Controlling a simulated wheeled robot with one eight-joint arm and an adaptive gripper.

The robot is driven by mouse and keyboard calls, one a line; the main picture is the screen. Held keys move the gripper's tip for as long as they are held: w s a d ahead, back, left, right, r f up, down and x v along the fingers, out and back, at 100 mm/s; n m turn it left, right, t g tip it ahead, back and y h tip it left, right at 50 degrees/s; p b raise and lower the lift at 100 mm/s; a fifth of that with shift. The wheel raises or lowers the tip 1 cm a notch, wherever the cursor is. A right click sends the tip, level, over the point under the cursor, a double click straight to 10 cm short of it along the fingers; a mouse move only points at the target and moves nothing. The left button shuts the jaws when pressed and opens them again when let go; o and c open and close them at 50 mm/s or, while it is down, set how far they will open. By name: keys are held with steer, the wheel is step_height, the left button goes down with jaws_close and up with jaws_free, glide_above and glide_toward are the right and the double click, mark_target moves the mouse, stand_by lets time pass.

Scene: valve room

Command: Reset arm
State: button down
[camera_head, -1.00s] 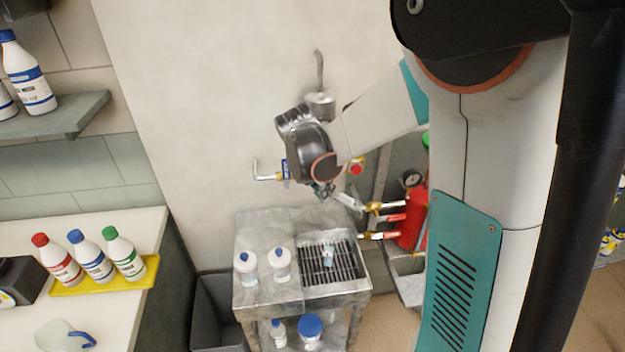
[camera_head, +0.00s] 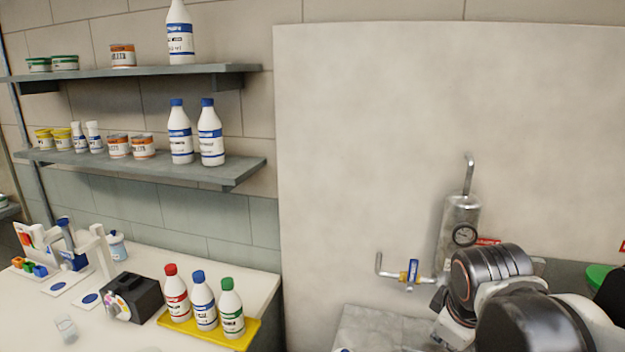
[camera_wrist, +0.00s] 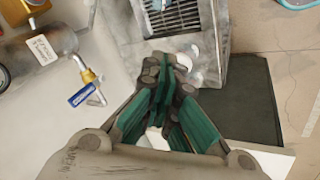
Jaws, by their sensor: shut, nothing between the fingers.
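My gripper (camera_wrist: 165,72) shows in the wrist view with its dark linkage and green inner pads. Its fingers are together and hold nothing. In the head view my arm is at the lower right, and the gripper's fingertips are out of the picture.
The valve with a blue handle (camera_head: 412,272) is on the wall left of my arm, beside a steel cylinder with a gauge (camera_head: 460,235). A counter holds a yellow tray (camera_head: 240,340) with three bottles and a dark machine (camera_head: 138,297). Shelves (camera_head: 150,165) hang above.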

steer(key=s+a+f+m+t+y+b, duration=0.1)
steer(key=s+a+f+m+t+b, duration=0.1)
steer(key=s+m, duration=0.5)
steer(key=shift+s+a+f+m+y+b, duration=0.35)
steer(key=shift+a+m+b, duration=0.1)
steer(key=shift+a+m, duration=0.5)
